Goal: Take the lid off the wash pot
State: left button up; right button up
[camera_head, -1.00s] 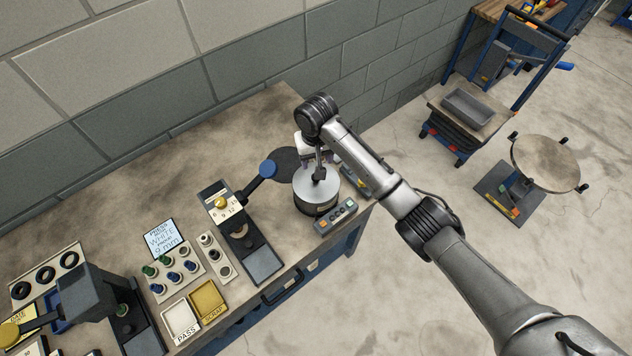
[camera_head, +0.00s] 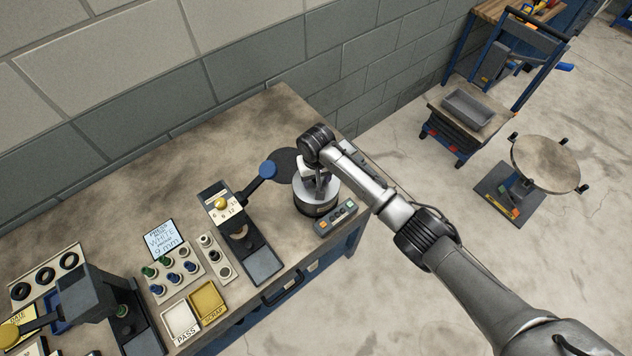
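The wash pot (camera_head: 318,211) is a short round pot with a dark lower band, near the right end of the workbench. Its pale silver lid (camera_head: 302,191) is on top. My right gripper (camera_head: 319,191) is over the middle of the lid, pointing down, with its fingertips at or just above the lid's centre. The wrist and arm hide part of the lid, and its handle is not clearly visible. I cannot tell whether the fingers are open or shut. My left gripper is not in view.
A dark round pad (camera_head: 285,162) lies left of the pot, near the blue-knobbed lever of a press (camera_head: 240,232). A control box with buttons (camera_head: 335,219) sits in front of the pot. Trays (camera_head: 181,319) and small parts fill the bench's left. The back of the bench is clear.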

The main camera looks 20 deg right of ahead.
jog(key=shift+c, duration=0.5)
jog(key=c, duration=0.9)
jog(key=shift+c, duration=0.3)
jog(key=shift+r, duration=0.1)
